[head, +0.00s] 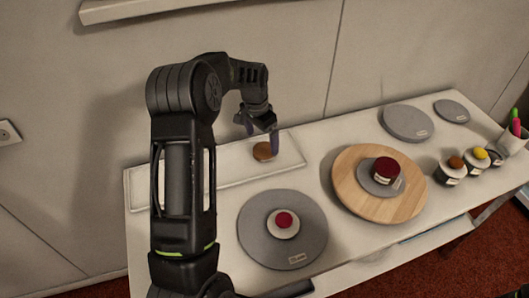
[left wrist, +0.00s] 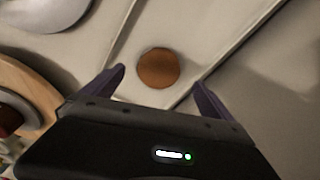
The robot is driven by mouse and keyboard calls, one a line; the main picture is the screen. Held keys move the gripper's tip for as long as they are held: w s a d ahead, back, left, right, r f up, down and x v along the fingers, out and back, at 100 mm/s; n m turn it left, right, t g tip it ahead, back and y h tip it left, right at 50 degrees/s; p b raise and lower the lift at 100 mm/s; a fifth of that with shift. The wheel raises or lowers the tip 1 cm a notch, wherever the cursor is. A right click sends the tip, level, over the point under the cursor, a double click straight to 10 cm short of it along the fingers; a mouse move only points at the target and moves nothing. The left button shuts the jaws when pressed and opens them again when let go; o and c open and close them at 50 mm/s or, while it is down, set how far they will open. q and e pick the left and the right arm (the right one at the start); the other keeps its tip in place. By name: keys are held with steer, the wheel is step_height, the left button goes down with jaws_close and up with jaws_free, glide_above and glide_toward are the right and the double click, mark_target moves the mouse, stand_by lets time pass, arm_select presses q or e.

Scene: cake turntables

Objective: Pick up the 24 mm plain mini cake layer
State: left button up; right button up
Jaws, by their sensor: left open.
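A small round brown cake layer (head: 263,151) lies on the long white tray (head: 225,176) at the back left of the table. My left gripper (head: 262,132) is over the tray, just above and behind the layer. In the left wrist view the brown layer (left wrist: 158,68) lies beyond and between the fingertips of the open left gripper (left wrist: 160,78). No finger is seen touching it, and nothing is held. My right gripper is not in view.
A grey turntable (head: 255,237) with a small red-topped cake stands in front. A wooden turntable (head: 405,205) holds a dark red cake. Two empty grey discs (head: 407,123) (head: 451,111) are at the back right. Several topped jars (head: 447,175) and a pen cup (head: 512,140) stand at the right.

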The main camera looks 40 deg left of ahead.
mark_target(264, 149)
arm_select(q)
steer(key=f+b, duration=0.1)
steer(key=f, duration=0.2)
steer(key=f+b, duration=0.1)
steer(key=f, duration=0.1)
steer(key=shift+w+d+f+b, duration=0.15)
steer(key=shift+w+b, duration=0.15)
steer(key=shift+w, duration=0.1)
steer(key=shift+c, duration=0.5)
steer(key=c, duration=1.3)
